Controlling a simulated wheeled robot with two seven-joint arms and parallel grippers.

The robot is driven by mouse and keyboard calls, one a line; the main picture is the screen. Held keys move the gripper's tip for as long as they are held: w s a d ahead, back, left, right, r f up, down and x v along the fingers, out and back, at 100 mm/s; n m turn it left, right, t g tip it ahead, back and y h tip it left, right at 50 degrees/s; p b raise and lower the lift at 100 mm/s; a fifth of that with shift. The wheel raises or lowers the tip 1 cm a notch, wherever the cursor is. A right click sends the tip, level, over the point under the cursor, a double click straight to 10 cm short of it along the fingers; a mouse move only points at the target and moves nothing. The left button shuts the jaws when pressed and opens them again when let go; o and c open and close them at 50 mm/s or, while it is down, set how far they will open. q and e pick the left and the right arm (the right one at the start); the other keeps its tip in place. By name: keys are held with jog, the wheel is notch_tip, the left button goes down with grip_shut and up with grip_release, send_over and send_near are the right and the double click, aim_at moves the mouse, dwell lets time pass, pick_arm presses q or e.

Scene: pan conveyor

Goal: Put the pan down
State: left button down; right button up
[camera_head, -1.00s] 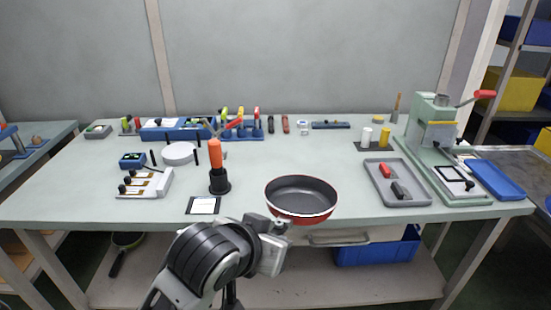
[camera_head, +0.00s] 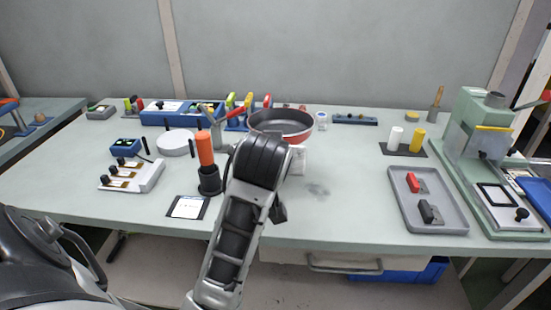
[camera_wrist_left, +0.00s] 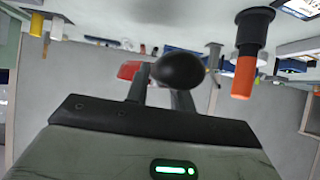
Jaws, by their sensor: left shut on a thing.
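The frying pan (camera_head: 282,121), red outside with a dark inside, is held roughly level over the back middle of the table (camera_head: 330,225). A faint dark patch lies on the tabletop in front of it. My left gripper (camera_head: 296,155) is mostly hidden behind my own arm and is shut on the pan's handle. In the left wrist view the rounded black handle end (camera_wrist_left: 180,69) sticks out between the fingers, with a bit of red beyond it. Whether the pan's base touches anything is hidden. My right gripper is in neither view.
An orange-handled tool in a black holder (camera_head: 208,165) stands left of my arm. Coloured tools in a blue rack (camera_head: 237,122) are close left of the pan. A grey tray (camera_head: 428,212) and a green press (camera_head: 485,130) are at right. The middle right tabletop is clear.

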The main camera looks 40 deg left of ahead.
pick_arm(q)
jog(key=x, duration=0.2)
jog(key=r+x, duration=0.1)
jog(key=x, duration=0.5)
jog(key=shift+w+a+r, duration=0.15)
jog(key=shift+w+a, duration=0.35)
jog(key=shift+w, duration=0.05)
jog(key=x, duration=0.2)
jog(key=f+x, duration=0.1)
jog(key=x, duration=0.1)
jog(key=b+x, duration=0.1)
jog(key=x, duration=0.2)
jog(key=shift+s+d+f, duration=0.2)
jog(key=shift+s+d, duration=0.05)
jog(key=shift+s, duration=0.15)
jog(key=shift+w+a+f, duration=0.1)
jog(key=shift+w+f, duration=0.05)
jog(key=shift+f, duration=1.8)
jog(key=c, duration=1.6)
grip_release()
jog(key=shift+f, duration=0.2)
jog(key=o, duration=0.4)
jog(key=shift+b, duration=0.3)
jog(key=shift+r, duration=0.1)
